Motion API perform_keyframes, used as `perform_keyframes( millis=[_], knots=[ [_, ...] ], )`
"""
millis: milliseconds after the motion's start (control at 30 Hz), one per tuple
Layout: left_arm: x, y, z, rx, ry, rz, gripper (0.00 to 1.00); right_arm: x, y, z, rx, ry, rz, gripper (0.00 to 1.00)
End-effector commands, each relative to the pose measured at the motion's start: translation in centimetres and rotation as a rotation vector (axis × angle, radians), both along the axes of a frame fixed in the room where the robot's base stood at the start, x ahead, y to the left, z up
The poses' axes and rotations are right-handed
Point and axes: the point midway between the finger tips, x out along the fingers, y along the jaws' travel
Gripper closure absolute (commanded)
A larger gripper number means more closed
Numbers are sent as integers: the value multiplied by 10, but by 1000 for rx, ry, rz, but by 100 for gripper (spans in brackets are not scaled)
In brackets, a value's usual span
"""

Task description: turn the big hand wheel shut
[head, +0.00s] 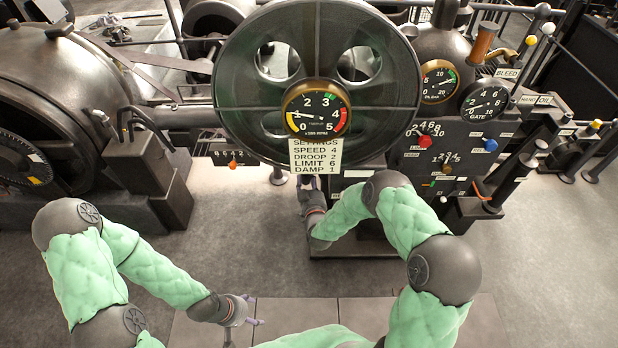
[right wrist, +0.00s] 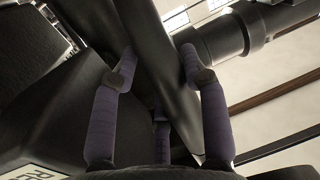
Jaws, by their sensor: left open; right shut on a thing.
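The big hand wheel (head: 318,45) is a large dark disc with round holes, upright at the top middle of the head view. A round gauge and a settings card cover part of its lower half. My right gripper (head: 309,183) is at the wheel's bottom edge, just below the card. In the right wrist view, its purple fingers (right wrist: 158,75) are on both sides of a dark bar (right wrist: 150,45), which looks like the wheel's rim. It is shut on it. My left gripper (head: 254,310) is open and empty, low over the floor, well away from the wheel.
The gauge (head: 316,108) and settings card (head: 315,156) are close above my right gripper. A dark panel (head: 440,150) with coloured knobs stands right of the wheel. A large round machine (head: 60,80) stands at the left. The grey floor (head: 245,215) between is clear.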

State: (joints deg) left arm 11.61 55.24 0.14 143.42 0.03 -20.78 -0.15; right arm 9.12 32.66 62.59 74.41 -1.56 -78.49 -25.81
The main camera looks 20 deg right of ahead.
Motion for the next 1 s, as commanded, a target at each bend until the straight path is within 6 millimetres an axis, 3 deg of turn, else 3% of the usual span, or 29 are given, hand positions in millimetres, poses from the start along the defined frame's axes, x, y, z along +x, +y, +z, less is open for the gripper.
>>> perform_keyframes(
  millis=[100, 500, 1000],
  knots=[
    [0, 0, 21, 0, -1, 0, 31, -4, 1, 16, 14, 38, -1, 100],
    [-1, 0, 64, 0, 0, 0, 31, -15, 4, 42, 49, 155, -1, 100],
    [-1, 0, 69, 0, 0, 0, 31, -18, 5, 44, 57, 180, -1, 100]
  ],
)
